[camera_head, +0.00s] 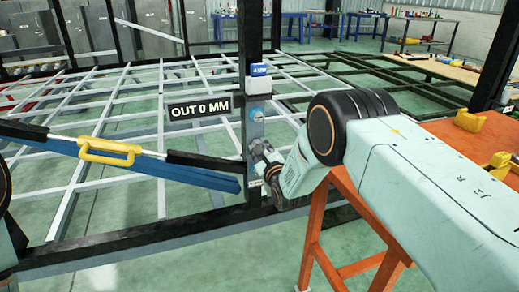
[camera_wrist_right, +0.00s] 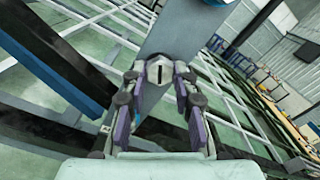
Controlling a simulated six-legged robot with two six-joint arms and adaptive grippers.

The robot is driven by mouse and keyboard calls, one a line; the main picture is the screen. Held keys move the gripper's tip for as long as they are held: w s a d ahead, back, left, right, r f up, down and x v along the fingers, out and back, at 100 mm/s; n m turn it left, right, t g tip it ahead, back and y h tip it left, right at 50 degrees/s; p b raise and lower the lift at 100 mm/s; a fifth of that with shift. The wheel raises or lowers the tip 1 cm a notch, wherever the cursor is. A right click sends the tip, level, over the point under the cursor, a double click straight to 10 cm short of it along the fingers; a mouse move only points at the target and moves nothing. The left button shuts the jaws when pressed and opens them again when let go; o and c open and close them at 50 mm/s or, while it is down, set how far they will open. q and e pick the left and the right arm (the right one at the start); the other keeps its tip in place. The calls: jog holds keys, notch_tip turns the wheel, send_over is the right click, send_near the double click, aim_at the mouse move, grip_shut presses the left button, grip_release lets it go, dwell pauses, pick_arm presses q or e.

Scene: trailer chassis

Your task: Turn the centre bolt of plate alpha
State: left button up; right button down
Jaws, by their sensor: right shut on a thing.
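Plate alpha looks to be the narrow grey upright plate (camera_head: 256,132) on the black post; it also fills the upper middle of the right wrist view (camera_wrist_right: 190,28). A blue round bolt head (camera_head: 257,114) shows on its upper part. My right gripper (camera_head: 261,149) is at the plate's middle, below that blue head. In the right wrist view, its fingers (camera_wrist_right: 160,74) are closed on either side of a grey bolt head with a dark slot (camera_wrist_right: 160,66), the centre bolt. The bolt is hidden in the head view. My left gripper is out of view.
A sign reading "OUT 0 MM" (camera_head: 199,107) is left of the plate. A blue-and-white box (camera_head: 258,84) sits above it. A black bar with a yellow handle (camera_head: 110,150) runs at left above a blue beam (camera_head: 150,168). An orange stand (camera_head: 345,215) is at right.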

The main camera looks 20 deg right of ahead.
jog(key=shift+s+f, duration=0.15)
jog(key=shift+f, duration=0.25)
jog(key=c, duration=1.4)
grip_release()
jog(key=shift+c, duration=0.2)
jog(key=o, duration=0.3)
jog(key=shift+r, duration=0.25)
jog(key=shift+o, duration=0.5)
jog(key=shift+r, duration=0.1)
jog(key=s, duration=1.1)
jog(key=shift+s+d, duration=0.2)
jog(key=shift+s, duration=0.2)
